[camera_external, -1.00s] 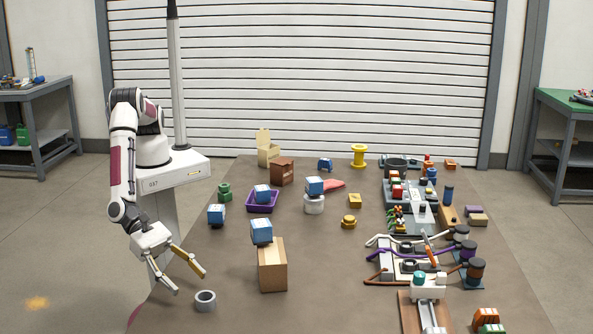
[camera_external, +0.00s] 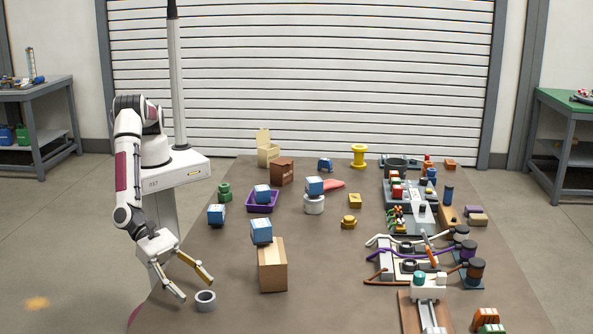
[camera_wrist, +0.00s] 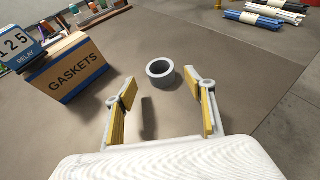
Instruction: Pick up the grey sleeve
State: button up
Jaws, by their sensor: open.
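The grey sleeve (camera_external: 205,301) is a short hollow ring standing upright on the table near its front left edge. In the wrist view the sleeve (camera_wrist: 160,71) lies ahead of the fingertips, roughly midway between them, with its opening facing up. My gripper (camera_external: 199,291) is open and empty, its fingers with yellow pads spread and pointing down toward the table. In the wrist view my gripper (camera_wrist: 160,90) frames the sleeve's near side. The fingers do not appear to touch it.
A cardboard GASKETS box (camera_wrist: 66,69) with a blue and white block (camera_external: 261,231) on top stands right of the sleeve in the external view. A blue block (camera_external: 216,214) stands farther back. The table (camera_wrist: 200,50) around the sleeve is clear.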

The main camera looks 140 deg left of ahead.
aim_at(200, 293)
jog(key=shift+x, duration=2.5)
jog(key=shift+r, duration=0.15)
jog(key=c, duration=1)
